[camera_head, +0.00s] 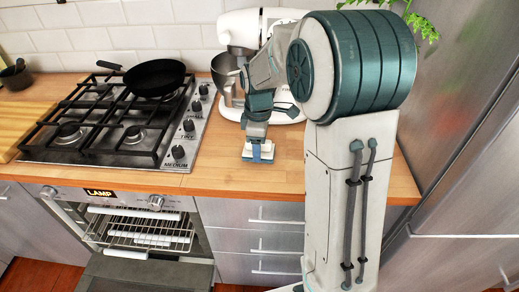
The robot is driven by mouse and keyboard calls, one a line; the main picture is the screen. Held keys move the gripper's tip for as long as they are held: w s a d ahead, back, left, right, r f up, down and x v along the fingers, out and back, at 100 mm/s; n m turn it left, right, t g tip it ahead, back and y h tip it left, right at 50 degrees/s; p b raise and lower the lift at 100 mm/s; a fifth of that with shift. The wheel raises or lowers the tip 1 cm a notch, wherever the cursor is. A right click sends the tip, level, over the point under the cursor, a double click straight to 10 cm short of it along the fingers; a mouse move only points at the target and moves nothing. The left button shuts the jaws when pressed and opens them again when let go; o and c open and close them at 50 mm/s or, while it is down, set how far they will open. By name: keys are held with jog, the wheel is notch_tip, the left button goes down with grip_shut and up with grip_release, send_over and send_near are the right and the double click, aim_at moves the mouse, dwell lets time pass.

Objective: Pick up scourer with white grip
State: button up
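A small scourer (247,153) with white and blue parts is at the wooden counter's front, right of the stove. My gripper (259,146) points down right over it, and its fingertips overlap the scourer in the picture. The fingers and my wrist hide much of the scourer. I cannot tell whether the fingers are closed on it or whether it rests on the counter.
A white stand mixer (241,28) with a steel bowl stands close behind my gripper. A gas stove (60,152) with a black pan (155,77) is to the left. The oven door (150,272) hangs open below. Bare counter (215,172) lies left of the scourer.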

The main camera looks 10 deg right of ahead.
jog(key=shift+c, duration=1.3)
jog(key=shift+r, duration=0.15)
jog(key=shift+r, duration=0.3)
jog(key=r, duration=0.3)
jog(key=shift+s+d+r, duration=0.2)
jog(key=shift+r, duration=0.1)
jog(key=s+d+r, duration=0.6)
jog(key=s+d, duration=0.1)
jog(key=s, duration=0.1)
jog(key=shift+s+d+r+b, duration=0.15)
jog(key=shift+s+r+b, duration=0.1)
jog(key=shift+b, duration=0.15)
jog(key=o, duration=0.5)
jog(key=shift+c, duration=0.2)
jog(key=c, duration=0.3)
jog(key=shift+c, duration=0.2)
